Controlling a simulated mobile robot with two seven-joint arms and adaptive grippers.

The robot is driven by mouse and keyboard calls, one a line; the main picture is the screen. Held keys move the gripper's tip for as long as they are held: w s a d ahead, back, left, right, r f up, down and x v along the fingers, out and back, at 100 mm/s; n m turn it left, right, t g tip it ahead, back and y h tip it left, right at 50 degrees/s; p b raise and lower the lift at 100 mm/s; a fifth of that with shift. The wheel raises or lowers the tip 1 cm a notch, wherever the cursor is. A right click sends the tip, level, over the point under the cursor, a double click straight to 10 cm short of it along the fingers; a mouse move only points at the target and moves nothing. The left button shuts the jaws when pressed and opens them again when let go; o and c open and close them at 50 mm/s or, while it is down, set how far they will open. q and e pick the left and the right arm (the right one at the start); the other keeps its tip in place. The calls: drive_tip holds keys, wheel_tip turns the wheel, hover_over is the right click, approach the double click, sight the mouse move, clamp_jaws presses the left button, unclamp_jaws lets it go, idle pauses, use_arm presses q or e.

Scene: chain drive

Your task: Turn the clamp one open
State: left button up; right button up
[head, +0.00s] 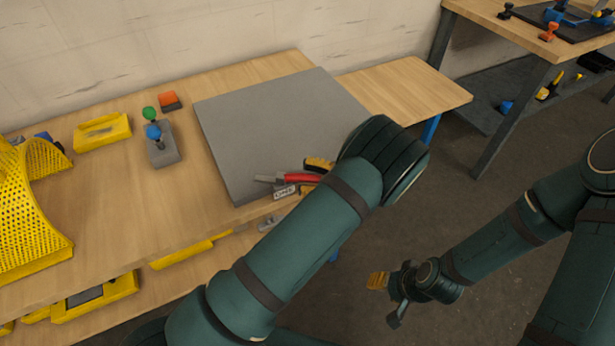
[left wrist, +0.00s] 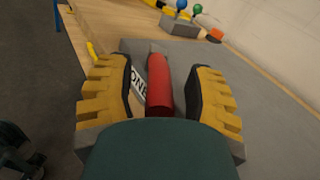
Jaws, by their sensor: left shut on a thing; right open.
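Clamp one has a red handle (head: 302,178) and a grey end, and sits at the front edge of the grey plate (head: 255,120). A white label reading ONE (head: 286,191) is beside it. My left gripper (head: 314,171) is at the red handle, its wrist hiding part of it. In the left wrist view the red handle (left wrist: 159,88) lies between the yellow fingers of the left gripper (left wrist: 160,75), shut on it. The label (left wrist: 140,84) shows just left of the handle. My right gripper (head: 386,299) is open and empty, over the floor, away from the table.
On the workbench (head: 110,200) stand a grey block with blue and green knobs (head: 162,150), an orange-topped block (head: 169,100), a yellow tray (head: 102,131) and a yellow perforated guard (head: 30,215). Another bench (head: 470,110) stands at the back right.

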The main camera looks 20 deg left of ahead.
use_arm(q)
drive_tip(key=w+d, duration=0.1)
drive_tip(key=d, duration=1.1)
drive_tip(key=shift+w, duration=0.2)
